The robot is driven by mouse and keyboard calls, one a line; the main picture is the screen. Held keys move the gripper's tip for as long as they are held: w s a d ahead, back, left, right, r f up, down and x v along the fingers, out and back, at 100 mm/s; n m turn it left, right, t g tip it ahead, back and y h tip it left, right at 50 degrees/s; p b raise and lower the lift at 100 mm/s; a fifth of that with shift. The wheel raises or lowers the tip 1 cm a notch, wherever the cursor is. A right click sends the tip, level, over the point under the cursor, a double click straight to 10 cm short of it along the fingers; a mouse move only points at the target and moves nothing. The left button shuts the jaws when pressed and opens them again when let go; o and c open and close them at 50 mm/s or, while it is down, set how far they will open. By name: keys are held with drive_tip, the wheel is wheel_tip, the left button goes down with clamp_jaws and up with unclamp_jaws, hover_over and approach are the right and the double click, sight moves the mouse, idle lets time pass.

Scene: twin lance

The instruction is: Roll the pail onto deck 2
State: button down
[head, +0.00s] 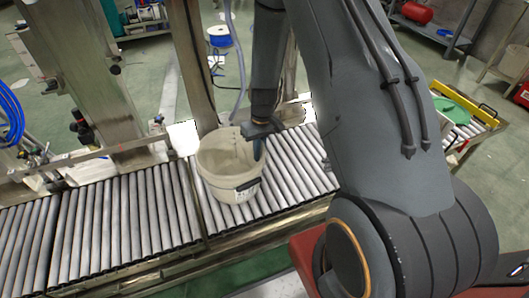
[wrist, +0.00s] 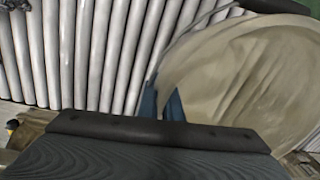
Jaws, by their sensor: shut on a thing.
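The pail (head: 218,158) is a beige, open-topped bucket with a dark handle grip on its front. It stands upright on the roller conveyor, near the left end of a roller section (head: 300,165). My gripper (head: 259,150) reaches down at the pail's right side and is shut on its rim. In the wrist view the blue fingertips (wrist: 161,104) meet the near edge of the pail (wrist: 245,75); the exact grip is partly hidden by the gripper body. Another roller section (head: 125,220) lies left of the pail. No deck numbers are readable.
A metal post (head: 190,60) stands right behind the pail, with two white panels (head: 184,138) beside it. A rail with fittings (head: 90,155) runs behind the left rollers. The left rollers are bare. A green round object (head: 452,110) sits on rollers at the right.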

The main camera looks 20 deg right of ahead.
idle(0.3)
drive_tip(key=c, duration=1.9)
unclamp_jaws()
drive_tip(key=shift+o, duration=0.2)
